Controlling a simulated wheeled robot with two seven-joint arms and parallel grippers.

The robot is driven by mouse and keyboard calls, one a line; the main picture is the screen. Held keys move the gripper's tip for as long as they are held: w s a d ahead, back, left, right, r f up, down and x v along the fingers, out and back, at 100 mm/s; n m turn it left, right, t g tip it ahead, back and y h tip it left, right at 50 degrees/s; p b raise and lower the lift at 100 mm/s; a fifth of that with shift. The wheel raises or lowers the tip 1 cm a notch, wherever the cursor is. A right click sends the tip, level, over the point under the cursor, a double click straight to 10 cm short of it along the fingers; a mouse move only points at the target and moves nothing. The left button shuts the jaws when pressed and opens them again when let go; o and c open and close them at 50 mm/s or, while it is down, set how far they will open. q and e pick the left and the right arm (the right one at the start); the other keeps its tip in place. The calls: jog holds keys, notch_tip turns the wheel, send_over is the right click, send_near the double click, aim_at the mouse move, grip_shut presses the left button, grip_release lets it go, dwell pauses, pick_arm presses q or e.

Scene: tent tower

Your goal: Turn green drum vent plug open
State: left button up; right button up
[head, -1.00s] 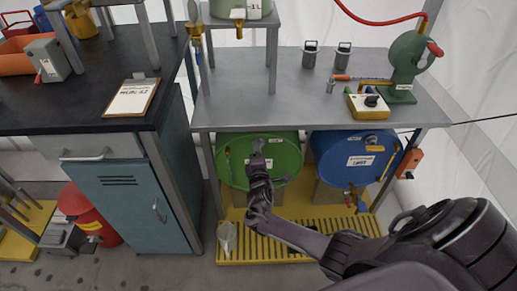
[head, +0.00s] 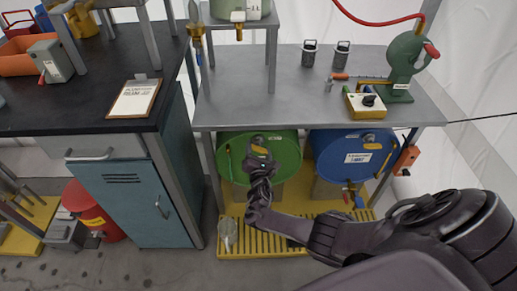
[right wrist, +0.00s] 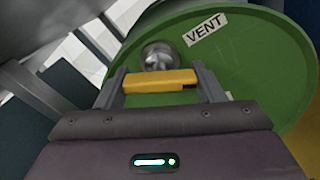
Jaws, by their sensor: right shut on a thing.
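The green drum (head: 289,160) lies on its side under the grey bench, its round end facing me. In the right wrist view, its end (right wrist: 265,60) bears a VENT label (right wrist: 205,29) beside a silver round fitting (right wrist: 158,55). The vent plug's yellow bar handle (right wrist: 158,80) lies crosswise in front of that fitting. My right gripper (right wrist: 163,82) is shut on the yellow handle, one finger at each end. In the head view my right gripper (head: 259,148) is at the drum's upper middle and covers part of its face. My left gripper is not in view.
A blue drum (head: 345,145) with a tap lies to the right. A yellow grated pallet (head: 265,240) is below, with a clear jar (head: 228,232) on its left. The bench top (head: 235,105) is just above my gripper. A teal cabinet (head: 130,200) stands left.

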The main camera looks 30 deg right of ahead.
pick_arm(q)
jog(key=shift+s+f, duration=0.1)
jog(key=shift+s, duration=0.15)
pick_arm(e)
jog(key=shift+n, duration=0.7)
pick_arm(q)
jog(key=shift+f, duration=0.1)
pick_arm(e)
jog(key=o, duration=1)
jog(key=shift+f, duration=0.1)
jog(key=shift+s, duration=0.1)
jog(key=shift+s+a+p, duration=0.25)
jog(key=shift+s+p, duration=0.05)
jog(key=shift+p, duration=0.1)
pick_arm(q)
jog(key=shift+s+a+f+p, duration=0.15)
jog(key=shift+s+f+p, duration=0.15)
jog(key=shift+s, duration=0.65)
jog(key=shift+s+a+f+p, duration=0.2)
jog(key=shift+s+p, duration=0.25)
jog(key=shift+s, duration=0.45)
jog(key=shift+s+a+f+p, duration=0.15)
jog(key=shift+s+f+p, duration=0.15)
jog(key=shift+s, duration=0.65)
pick_arm(e)
jog(key=shift+v, duration=3.45)
